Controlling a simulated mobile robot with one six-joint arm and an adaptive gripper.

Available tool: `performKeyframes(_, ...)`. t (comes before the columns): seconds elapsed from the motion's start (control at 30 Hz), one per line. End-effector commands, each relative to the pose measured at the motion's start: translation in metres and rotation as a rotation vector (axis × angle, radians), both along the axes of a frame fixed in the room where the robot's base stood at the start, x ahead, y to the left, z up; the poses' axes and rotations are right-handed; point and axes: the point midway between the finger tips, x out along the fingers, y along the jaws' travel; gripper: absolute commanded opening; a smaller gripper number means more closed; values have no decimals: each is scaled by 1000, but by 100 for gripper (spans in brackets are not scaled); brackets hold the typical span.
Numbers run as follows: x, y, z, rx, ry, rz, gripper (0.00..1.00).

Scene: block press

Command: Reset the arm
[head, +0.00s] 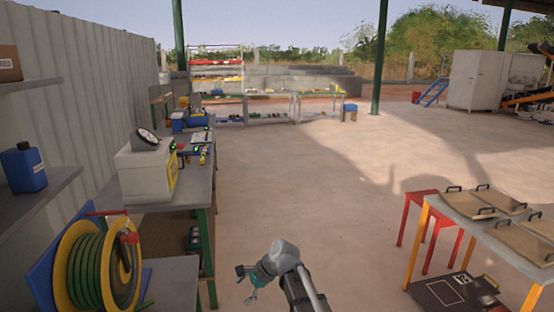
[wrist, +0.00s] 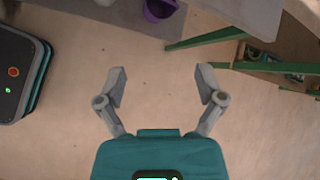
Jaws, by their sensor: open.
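My gripper (head: 246,283) shows at the bottom middle of the head view, at the end of my grey arm, above the bare floor. In the wrist view my gripper (wrist: 161,85) has its two grey fingers spread wide apart. Nothing is between the fingers except the floor beyond. The fingers touch nothing that I can see.
A workbench (head: 195,188) with a white box (head: 147,172) stands at left, behind a hose reel (head: 100,265). A table with trays (head: 520,240) and a red stool (head: 412,215) stand at right. The middle floor is clear. A purple bucket (wrist: 158,10) shows in the wrist view.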

Motion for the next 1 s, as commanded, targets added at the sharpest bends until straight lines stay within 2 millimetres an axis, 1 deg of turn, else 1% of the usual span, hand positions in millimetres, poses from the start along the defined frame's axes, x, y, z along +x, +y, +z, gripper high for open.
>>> performKeyframes(0.03,-10,-19,-4,-39,-43,37,88)
performKeyframes(0.1,-18,-42,-11,-99,-105,103,88)
performKeyframes(0.27,-38,-96,-24,-238,-223,266,88)
performKeyframes(0.3,-44,-109,-27,-272,-247,309,88)
performKeyframes(0.37,-52,-129,-30,-323,-280,375,88)
performKeyframes(0.4,-59,-142,-32,-356,-299,419,88)
performKeyframes(0.6,-92,-206,-40,-511,-358,657,88)
performKeyframes(0.7,-107,-232,-42,-571,-367,765,88)
performKeyframes(0.8,-119,-252,-43,-613,-367,850,88)
performKeyframes(0.9,-126,-264,-43,-637,-364,906,88)
performKeyframes(1.0,-129,-271,-43,-648,-362,934,88)
